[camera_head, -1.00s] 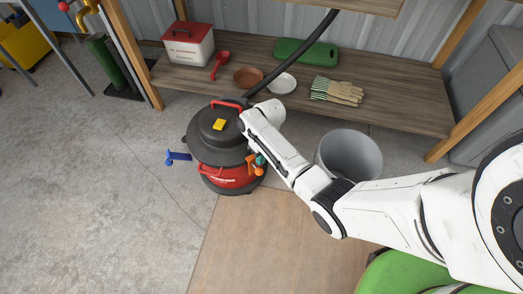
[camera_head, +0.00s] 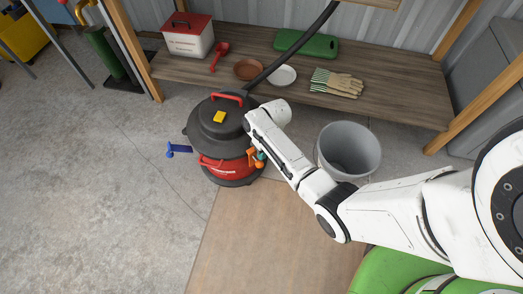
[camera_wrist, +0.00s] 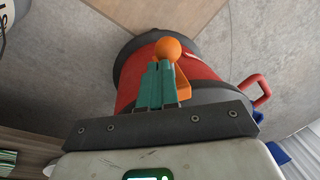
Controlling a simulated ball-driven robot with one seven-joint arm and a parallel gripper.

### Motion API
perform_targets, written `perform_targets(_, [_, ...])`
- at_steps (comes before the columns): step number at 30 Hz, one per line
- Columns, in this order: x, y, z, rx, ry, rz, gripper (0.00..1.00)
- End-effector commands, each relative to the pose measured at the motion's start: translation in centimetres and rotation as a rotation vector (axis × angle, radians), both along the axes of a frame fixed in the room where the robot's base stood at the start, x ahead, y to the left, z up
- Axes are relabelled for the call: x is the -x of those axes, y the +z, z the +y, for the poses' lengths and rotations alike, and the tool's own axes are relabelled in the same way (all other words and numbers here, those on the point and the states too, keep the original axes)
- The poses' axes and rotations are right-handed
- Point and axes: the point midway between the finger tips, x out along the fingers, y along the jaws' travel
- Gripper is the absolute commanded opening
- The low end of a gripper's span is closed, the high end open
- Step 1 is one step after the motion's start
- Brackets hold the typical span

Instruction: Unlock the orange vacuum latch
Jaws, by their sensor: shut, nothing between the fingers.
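The vacuum (camera_head: 218,137) is a black and red canister standing on the floor. Its orange latch (camera_head: 252,158) is on the right side of the red body. In the wrist view the orange latch (camera_wrist: 170,47) shows a round knob and an arm running down behind my fingers. My gripper (camera_wrist: 159,66) has teal fingers, shut and empty, right in front of the latch and overlapping it in view. I cannot tell whether they touch it. My gripper is mostly hidden behind my arm in the head view. A blue latch (camera_head: 178,150) sticks out at the vacuum's left.
A grey bucket (camera_head: 349,151) stands close to the right of my forearm. A low wooden shelf (camera_head: 400,107) behind holds a red-lidded box (camera_head: 188,40), plates and gloves (camera_head: 337,82). A black hose (camera_head: 300,53) rises from the vacuum.

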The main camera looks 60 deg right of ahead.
Motion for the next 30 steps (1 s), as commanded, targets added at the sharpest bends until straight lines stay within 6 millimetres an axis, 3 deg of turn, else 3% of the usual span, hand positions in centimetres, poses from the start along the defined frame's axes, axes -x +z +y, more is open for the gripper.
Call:
perform_targets(11, [2.3, -0.8, 1.0, 0.054, -0.002, -0.158, 0.0])
perform_targets(21, [5.3, -3.9, 2.0, 0.163, -0.002, -0.448, 0.0])
perform_targets(30, [6.7, -6.0, 2.5, 0.239, -0.001, -0.655, 0.0])
